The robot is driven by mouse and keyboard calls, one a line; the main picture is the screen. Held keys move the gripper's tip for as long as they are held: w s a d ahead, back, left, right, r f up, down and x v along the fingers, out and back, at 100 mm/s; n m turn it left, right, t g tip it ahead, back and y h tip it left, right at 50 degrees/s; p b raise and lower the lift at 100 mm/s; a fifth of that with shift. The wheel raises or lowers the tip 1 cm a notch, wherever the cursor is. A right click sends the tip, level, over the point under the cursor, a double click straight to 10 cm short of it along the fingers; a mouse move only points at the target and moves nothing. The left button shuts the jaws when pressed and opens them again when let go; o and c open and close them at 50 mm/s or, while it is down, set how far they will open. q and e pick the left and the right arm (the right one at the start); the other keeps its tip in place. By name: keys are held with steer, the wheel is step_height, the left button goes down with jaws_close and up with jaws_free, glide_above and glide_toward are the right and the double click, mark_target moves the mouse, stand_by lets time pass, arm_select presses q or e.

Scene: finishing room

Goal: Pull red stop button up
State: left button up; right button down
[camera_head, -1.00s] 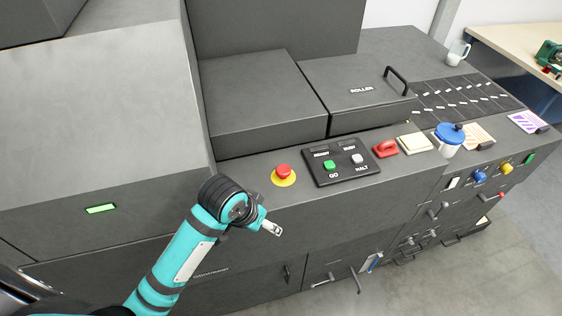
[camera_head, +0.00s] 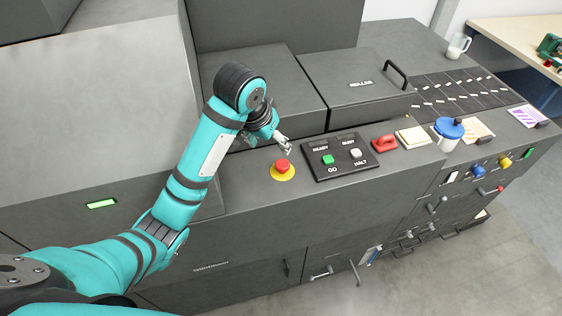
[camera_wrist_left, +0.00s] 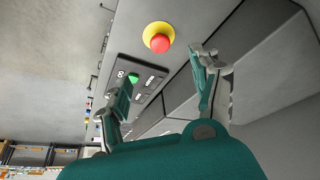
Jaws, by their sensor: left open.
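The red stop button (camera_head: 282,166) sits on a yellow round base (camera_head: 283,175) on the dark grey machine's front ledge, left of the control panel. In the left wrist view the red button (camera_wrist_left: 160,45) and its yellow ring are beyond the fingertips, near the top. My left gripper (camera_head: 286,145) is just behind and above the button in the head view, apart from it. In the left wrist view its two fingers (camera_wrist_left: 165,72) are spread with nothing between them. My right gripper is not in view.
A red handle (camera_head: 384,143) and a blue-lidded jar (camera_head: 448,135) stand farther right. Raised machine covers (camera_head: 262,88) rise behind the ledge.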

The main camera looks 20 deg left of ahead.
arm_select(q)
steer(key=b, duration=0.2)
glide_toward(282, 164)
steer(key=p+x, duration=0.2)
steer(key=x, duration=0.5)
steer(key=shift+f, duration=0.2)
steer(key=shift+w+f, duration=0.25)
steer(key=shift+f, duration=0.3)
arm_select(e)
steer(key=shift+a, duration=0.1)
arm_select(q)
jaws_close()
